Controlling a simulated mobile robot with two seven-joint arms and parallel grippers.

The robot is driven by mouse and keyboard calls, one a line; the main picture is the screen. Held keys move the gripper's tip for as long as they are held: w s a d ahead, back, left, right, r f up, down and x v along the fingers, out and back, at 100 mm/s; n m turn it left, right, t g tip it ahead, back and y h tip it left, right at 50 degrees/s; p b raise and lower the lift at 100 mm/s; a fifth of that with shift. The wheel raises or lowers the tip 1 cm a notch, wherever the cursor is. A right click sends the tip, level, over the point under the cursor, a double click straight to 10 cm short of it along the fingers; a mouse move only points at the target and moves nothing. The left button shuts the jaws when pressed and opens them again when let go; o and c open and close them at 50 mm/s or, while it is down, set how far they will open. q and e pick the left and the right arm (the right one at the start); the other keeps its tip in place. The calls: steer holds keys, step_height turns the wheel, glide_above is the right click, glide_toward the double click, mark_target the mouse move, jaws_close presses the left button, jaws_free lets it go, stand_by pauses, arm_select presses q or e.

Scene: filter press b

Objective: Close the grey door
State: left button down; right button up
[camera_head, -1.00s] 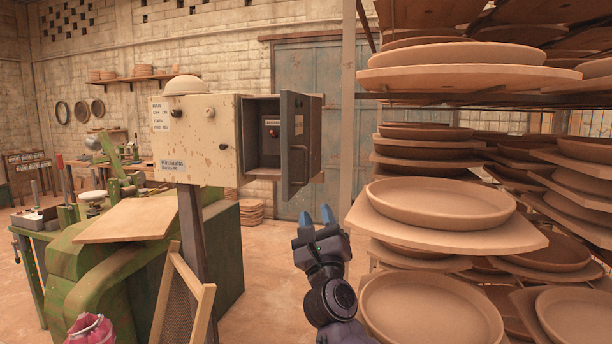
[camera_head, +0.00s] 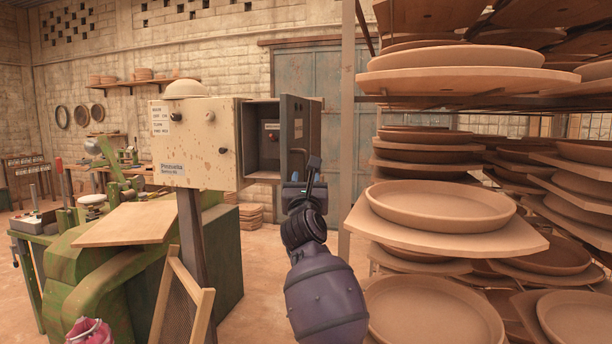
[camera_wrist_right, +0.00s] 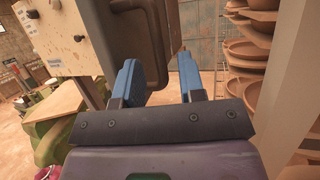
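The grey door (camera_head: 299,122) of the cream wall box (camera_head: 200,140) stands open, swung out at the right side of the box's dark compartment (camera_head: 263,138). A dark bar handle shows on the door, partly behind my gripper in the head view. My right gripper (camera_head: 306,172) is at the door's lower part. In the right wrist view its two blue fingers (camera_wrist_right: 160,82) are spread with a gap between them, and the grey door (camera_wrist_right: 158,32) rises just beyond them. I cannot tell whether a finger touches it. My left gripper is not in view.
A rack of clay dishes (camera_head: 440,205) stands close on the right of my right arm. A green machine (camera_head: 100,255) with a wooden board (camera_head: 126,222) and a wooden frame (camera_head: 182,305) are below and left of the box.

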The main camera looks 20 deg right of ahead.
mark_target(306, 175)
steer(key=shift+x, duration=1.7)
jaws_close()
